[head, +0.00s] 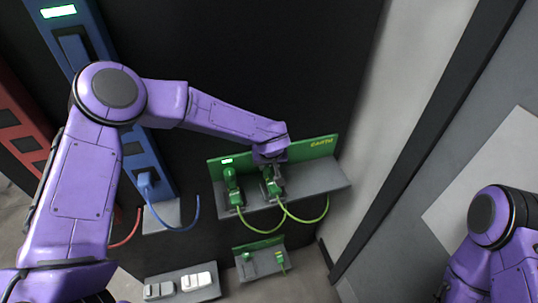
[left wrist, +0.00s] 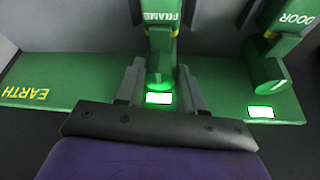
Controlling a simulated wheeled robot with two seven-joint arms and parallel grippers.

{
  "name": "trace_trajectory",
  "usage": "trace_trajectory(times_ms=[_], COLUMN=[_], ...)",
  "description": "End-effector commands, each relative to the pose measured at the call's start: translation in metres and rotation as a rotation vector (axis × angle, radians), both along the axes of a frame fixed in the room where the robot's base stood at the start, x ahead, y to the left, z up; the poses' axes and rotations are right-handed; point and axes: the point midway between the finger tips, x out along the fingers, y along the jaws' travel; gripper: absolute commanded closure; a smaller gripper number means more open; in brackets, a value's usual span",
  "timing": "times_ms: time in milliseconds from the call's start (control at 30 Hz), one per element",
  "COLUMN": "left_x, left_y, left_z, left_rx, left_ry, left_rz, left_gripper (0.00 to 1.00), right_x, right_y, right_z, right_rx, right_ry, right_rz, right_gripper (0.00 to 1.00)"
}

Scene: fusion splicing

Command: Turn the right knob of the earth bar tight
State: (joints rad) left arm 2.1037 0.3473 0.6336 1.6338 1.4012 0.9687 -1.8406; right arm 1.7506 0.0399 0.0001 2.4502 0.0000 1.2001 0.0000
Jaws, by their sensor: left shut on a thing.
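The green earth bar (head: 318,146) is mounted on the dark wall with a grey shelf below it, and its EARTH lettering also shows in the left wrist view (left wrist: 40,92). Its right knob (left wrist: 160,76) belongs to the green clamp marked FRAME (left wrist: 161,20). My left gripper (left wrist: 160,88) is shut on this knob, with one finger on each side. In the head view the left gripper (head: 270,165) hides much of the right clamp (head: 272,187). The left clamp (head: 231,183), marked DOOR in the wrist view (left wrist: 272,55), stands free beside it. My right gripper is out of frame.
Green lit displays sit by both clamps. Green-yellow cables (head: 312,219) hang below the shelf. A small lower green holder (head: 258,244), a grey shelf with white parts (head: 180,284), a blue column (head: 150,165) and a red column (head: 28,130) stand nearby.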

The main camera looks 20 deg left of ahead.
Motion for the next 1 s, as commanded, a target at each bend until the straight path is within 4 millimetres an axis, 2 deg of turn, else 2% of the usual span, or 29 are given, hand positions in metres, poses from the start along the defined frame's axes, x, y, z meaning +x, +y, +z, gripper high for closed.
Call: trace_trajectory(times_ms=[33,300,333,400,667,767,867,1000], left_x=[0.000,0.001,0.001,0.001,0.001,-0.001,-0.007,-0.020], left_y=[0.001,0.001,0.001,0.001,0.000,-0.001,-0.003,-0.008], left_z=[0.003,0.000,0.000,0.000,0.000,0.006,0.022,0.054], left_rx=[-0.001,0.001,0.001,0.001,0.001,0.000,-0.002,-0.001], left_ry=[0.000,-0.003,-0.003,-0.003,-0.002,-0.004,-0.006,-0.007], left_rz=[-0.009,-0.016,-0.016,-0.016,-0.016,-0.016,-0.017,-0.017], left_gripper=[0.93,0.93,0.59,0.37,0.37,0.37,0.37,0.37], right_x=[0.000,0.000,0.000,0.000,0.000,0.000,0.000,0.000], right_y=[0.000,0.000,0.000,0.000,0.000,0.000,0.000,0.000], right_z=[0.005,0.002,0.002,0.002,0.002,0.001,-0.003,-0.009], right_rx=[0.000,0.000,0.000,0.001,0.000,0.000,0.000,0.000], right_ry=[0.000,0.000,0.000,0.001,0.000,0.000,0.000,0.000], right_rz=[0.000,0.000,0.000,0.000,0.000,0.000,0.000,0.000], right_gripper=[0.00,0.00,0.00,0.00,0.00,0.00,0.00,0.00])
